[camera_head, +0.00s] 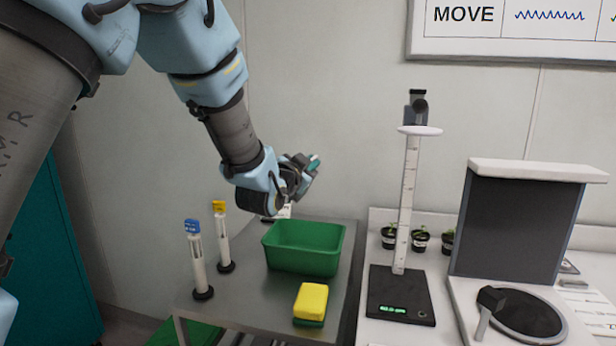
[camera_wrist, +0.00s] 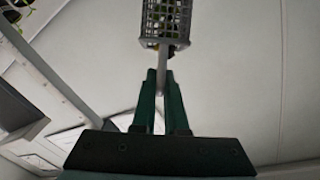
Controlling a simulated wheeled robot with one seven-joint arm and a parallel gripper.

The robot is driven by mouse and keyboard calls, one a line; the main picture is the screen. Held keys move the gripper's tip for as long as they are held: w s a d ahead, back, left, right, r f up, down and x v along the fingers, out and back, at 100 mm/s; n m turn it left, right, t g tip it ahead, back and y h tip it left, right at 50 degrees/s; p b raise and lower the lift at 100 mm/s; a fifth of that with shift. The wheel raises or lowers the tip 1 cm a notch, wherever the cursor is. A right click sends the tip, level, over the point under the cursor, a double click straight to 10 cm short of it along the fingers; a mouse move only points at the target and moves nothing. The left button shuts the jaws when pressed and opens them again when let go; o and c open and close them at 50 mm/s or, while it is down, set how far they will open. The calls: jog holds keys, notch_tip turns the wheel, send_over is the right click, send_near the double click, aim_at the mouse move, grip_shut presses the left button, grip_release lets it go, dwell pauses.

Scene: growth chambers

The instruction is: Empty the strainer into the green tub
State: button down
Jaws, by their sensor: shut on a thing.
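In the wrist view my gripper (camera_wrist: 160,82) is shut on the handle of the strainer (camera_wrist: 166,18), a grey mesh basket cut off by the top edge. A little yellow shows at the basket's lower rim; I cannot tell what it holds. In the head view my gripper (camera_head: 312,164) is raised above the green tub (camera_head: 303,262), with its fingers pointing up and right. I cannot make out the strainer there. The tub is a rectangular open container on the grey metal table; the part of its inside in view looks bare.
A yellow and green sponge (camera_head: 311,302) lies in front of the tub. A blue-topped tube stand (camera_head: 198,262) and a yellow-topped one (camera_head: 222,238) stand left of it. A scale with a tall post (camera_head: 402,295) and small potted plants (camera_head: 420,240) are on the right bench.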

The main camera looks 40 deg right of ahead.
notch_tip(320, 180, down, 7)
jog(key=m+g+h+b, duration=0.8)
jog(key=m+g+b, duration=0.4)
jog(key=m+b, duration=1.2)
jog(key=b, duration=0.3)
jog(key=shift+s+m+h, duration=0.3)
jog(key=shift+m+h, duration=0.1)
jog(key=shift+m+g, duration=0.3)
jog(key=shift+g, duration=0.1)
